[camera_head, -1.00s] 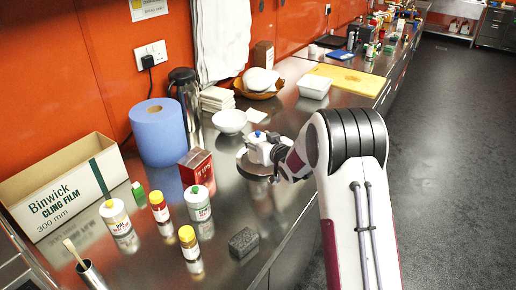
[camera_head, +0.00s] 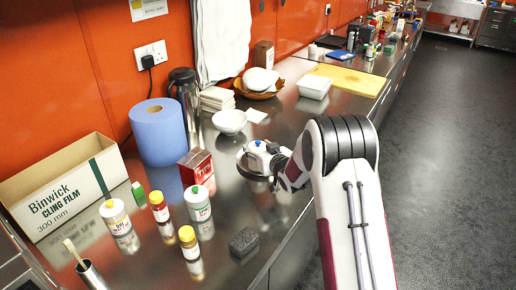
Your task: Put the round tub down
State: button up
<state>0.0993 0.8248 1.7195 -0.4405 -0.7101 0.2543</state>
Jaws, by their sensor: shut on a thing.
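The round tub (camera_head: 245,170) is at the middle of the steel counter, low over its surface or on it; I cannot tell which. It looks pale on top with a darker side, and it is partly hidden by my gripper (camera_head: 258,160). My gripper comes in from the right, above the tub, and is shut on it. The fingertips are too small and covered to see clearly.
A red box (camera_head: 197,168), a white bowl (camera_head: 229,121) and a dark sponge-like block (camera_head: 243,241) stand around the tub. Several bottles and a blue paper roll (camera_head: 158,132) are to the left. Bare steel counter lies between the tub and the dark block.

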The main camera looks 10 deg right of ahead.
jog(key=o, duration=1.3)
jog(key=shift+f, duration=0.1)
jog(key=shift+o, duration=0.2)
jog(key=shift+s+d+r, duration=0.1)
jog(key=shift+s+r, duration=0.3)
jog(key=shift+s, duration=0.25)
jog(key=v, duration=1)
jog(key=shift+s, duration=0.3)
jog(key=shift+d, duration=0.1)
jog(key=shift+r, duration=0.2)
